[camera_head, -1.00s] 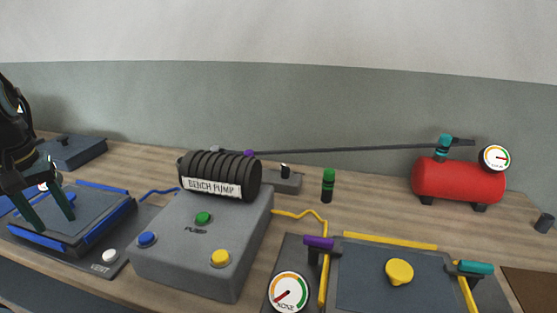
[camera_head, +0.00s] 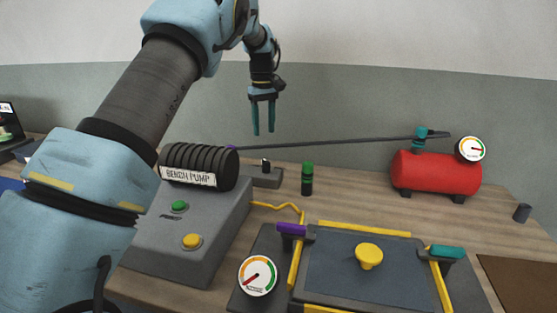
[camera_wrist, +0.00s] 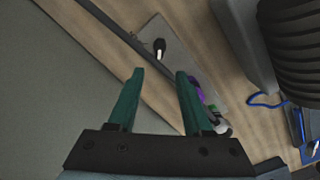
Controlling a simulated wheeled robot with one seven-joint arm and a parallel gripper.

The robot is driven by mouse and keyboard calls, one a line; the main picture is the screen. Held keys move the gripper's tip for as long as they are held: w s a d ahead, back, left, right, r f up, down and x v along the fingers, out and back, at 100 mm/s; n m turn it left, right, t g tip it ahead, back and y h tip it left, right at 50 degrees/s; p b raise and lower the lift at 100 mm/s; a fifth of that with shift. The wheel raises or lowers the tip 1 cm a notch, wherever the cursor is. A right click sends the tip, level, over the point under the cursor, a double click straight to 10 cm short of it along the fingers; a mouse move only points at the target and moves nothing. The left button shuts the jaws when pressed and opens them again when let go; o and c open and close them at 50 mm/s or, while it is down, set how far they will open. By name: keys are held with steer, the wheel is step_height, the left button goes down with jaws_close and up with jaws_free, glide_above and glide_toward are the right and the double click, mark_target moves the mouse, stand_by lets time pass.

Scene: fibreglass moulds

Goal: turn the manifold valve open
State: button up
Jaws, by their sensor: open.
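My gripper (camera_head: 263,131) is open and empty, pointing down above the back of the bench, behind the bench pump (camera_head: 222,235). A small grey block (camera_head: 263,178) with a short black-and-white lever (camera_head: 266,165) sits below it. In the wrist view the grey block (camera_wrist: 178,60) lies ahead of the open fingers (camera_wrist: 160,74), with the lever (camera_wrist: 160,48) upright near one end and a purple part (camera_wrist: 195,86) near the right finger. A purple fitting (camera_head: 232,147) shows at the pipe end in the head view. No label says which part is the manifold valve.
A dark pipe (camera_head: 330,145) runs right to a teal valve (camera_head: 421,135) on a red tank (camera_head: 435,173). A green-capped bottle (camera_head: 307,180) stands right of the block. In front are a mould (camera_head: 345,275), a purple handle (camera_head: 291,230), a teal handle (camera_head: 446,252) and a gauge (camera_head: 258,276).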

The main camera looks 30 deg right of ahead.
mark_target(265, 160)
step_height(265, 160, down, 11)
steer(key=p, duration=0.3)
steer(key=shift+r, duration=0.2)
jaws_close()
stand_by(0.5)
